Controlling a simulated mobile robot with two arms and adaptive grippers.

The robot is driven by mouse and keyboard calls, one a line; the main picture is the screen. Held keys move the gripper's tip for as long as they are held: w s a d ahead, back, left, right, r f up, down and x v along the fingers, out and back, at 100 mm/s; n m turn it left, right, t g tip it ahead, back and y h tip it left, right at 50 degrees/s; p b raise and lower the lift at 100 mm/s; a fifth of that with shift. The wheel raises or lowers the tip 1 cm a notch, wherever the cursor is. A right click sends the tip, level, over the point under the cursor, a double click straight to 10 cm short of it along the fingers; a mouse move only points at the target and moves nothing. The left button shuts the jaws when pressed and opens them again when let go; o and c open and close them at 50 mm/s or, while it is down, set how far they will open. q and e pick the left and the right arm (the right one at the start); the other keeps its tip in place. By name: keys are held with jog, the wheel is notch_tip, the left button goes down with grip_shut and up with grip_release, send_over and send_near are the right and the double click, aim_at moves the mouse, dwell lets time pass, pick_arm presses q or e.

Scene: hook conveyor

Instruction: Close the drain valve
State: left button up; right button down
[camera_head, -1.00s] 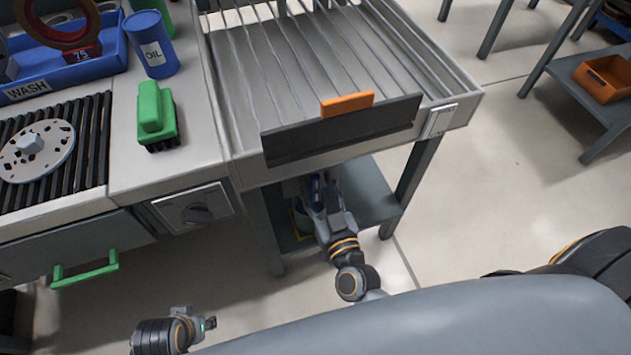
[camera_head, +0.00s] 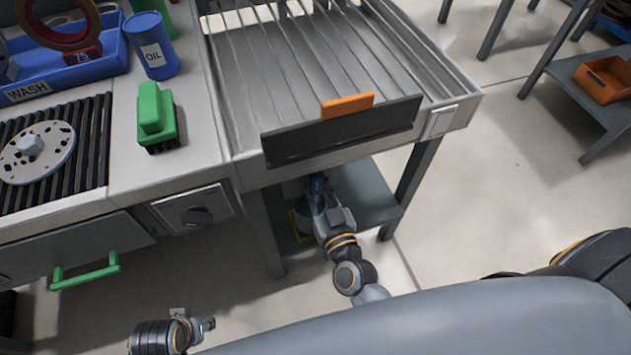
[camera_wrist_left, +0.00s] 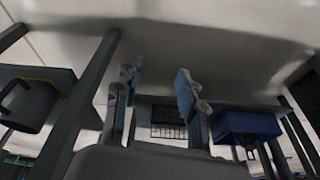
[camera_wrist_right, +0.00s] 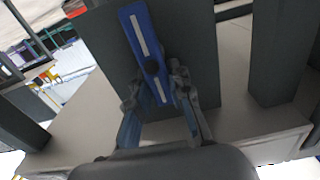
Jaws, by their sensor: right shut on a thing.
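The drain valve's handle is a blue lever with a white stripe and a dark round hub (camera_wrist_right: 138,36). In the right wrist view it stands slightly tilted, its upper end leaning left, in front of a grey panel. My right gripper (camera_wrist_right: 155,90) is shut on the lever's lower part. In the head view my right gripper (camera_head: 317,188) reaches under the rack table, and the table hides most of the valve. My left gripper (camera_head: 207,324) is low at the bottom left, away from the valve. In the left wrist view its fingers (camera_wrist_left: 155,88) are apart with nothing between them.
The wire-rack table (camera_head: 235,90) stands over my right arm, with its legs (camera_head: 408,188) and lower shelf (camera_head: 365,190) close around it. A counter with a green drawer handle (camera_head: 86,273) is at the left.

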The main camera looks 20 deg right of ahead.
jog(key=m+p, duration=0.1)
jog(key=m, duration=0.1)
jog(key=d+m+p, duration=0.1)
jog(key=m, duration=0.1)
jog(key=shift+m, duration=0.4)
pick_arm(q)
notch_tip(320, 180, down, 9)
jog(key=s, duration=0.2)
jog(key=shift+w+r+b, duration=0.2)
jog(key=shift+w+r, duration=0.05)
jog(key=shift+r, duration=0.6)
jog(key=shift+w+r+b, duration=0.15)
jog(key=shift+w+r, duration=0.15)
jog(key=shift+r, duration=0.6)
jog(key=shift+w+r+b, duration=0.2)
jog(key=shift+w+r, duration=0.05)
jog(key=shift+r, duration=0.6)
pick_arm(e)
jog(key=shift+d+f+m, duration=0.25)
jog(key=shift+f+m, duration=0.2)
jog(key=shift+m, duration=1.75)
jog(key=shift+d+f+m, duration=0.25)
jog(key=shift+f+m, duration=0.15)
jog(key=shift+m, duration=1.8)
jog(key=shift+d+f+m, duration=0.25)
jog(key=shift+f+m, duration=0.2)
jog(key=shift+m, duration=1.75)
jog(key=c, duration=1.2)
grip_release()
